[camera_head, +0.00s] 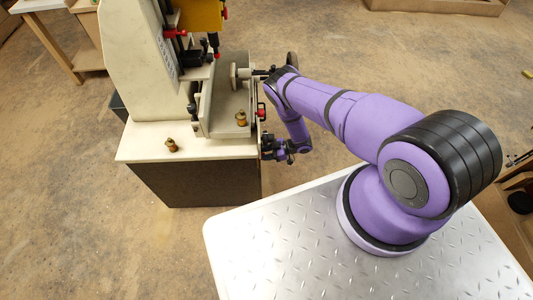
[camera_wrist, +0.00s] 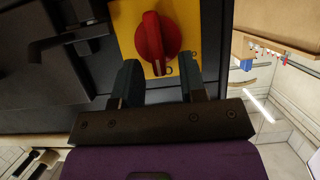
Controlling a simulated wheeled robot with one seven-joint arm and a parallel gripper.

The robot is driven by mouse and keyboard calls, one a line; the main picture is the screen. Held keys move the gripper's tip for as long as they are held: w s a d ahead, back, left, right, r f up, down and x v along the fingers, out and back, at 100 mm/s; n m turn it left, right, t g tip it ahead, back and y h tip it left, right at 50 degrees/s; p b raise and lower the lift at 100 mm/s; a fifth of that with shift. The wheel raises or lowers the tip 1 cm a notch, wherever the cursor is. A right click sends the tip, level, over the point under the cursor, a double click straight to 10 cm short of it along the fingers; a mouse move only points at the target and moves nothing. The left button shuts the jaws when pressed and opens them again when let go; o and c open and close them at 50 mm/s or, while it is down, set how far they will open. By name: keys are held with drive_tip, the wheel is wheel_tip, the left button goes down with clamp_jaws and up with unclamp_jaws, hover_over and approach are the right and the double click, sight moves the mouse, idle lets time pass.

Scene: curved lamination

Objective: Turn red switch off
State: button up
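The red switch (camera_wrist: 155,40) is a rotary knob on a yellow plate (camera_wrist: 184,20) with small dark marks beside it. It fills the upper middle of the wrist view. My gripper (camera_wrist: 158,68) is open, with its two dark fingers apart just below the knob, one to each side. Nothing is between the fingertips, and I see no contact with the knob. In the head view my gripper (camera_head: 276,149) is at the right side of the cream machine (camera_head: 142,62). I cannot make out the switch there.
The machine stands on a dark base (camera_head: 195,184); two brass-coloured pieces (camera_head: 171,146) (camera_head: 241,118) sit on its ledges. A black bracket (camera_wrist: 70,40) juts out left of the yellow plate in the wrist view. A wooden table (camera_head: 62,50) stands at the back left. Open floor lies left of the machine.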

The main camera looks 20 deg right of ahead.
drive_tip(key=shift+c, duration=0.2)
clamp_jaws()
drive_tip(key=shift+s, duration=0.1)
drive_tip(key=shift+s+a+f+n+t, duration=0.1)
drive_tip(key=shift+s+f+n+t, duration=0.25)
drive_tip(key=shift+n+t, duration=0.95)
drive_tip(key=shift+s+a+f+n+t, duration=0.15)
drive_tip(key=shift+s+n+t, duration=0.4)
drive_tip(key=shift+n, duration=1.3)
drive_tip(key=shift+s+a+f+n+t, duration=0.1)
drive_tip(key=shift+s+f+n+t, duration=0.2)
drive_tip(key=shift+n+t, duration=1.05)
drive_tip(key=shift+f+n, duration=0.1)
drive_tip(key=shift+n, duration=0.3)
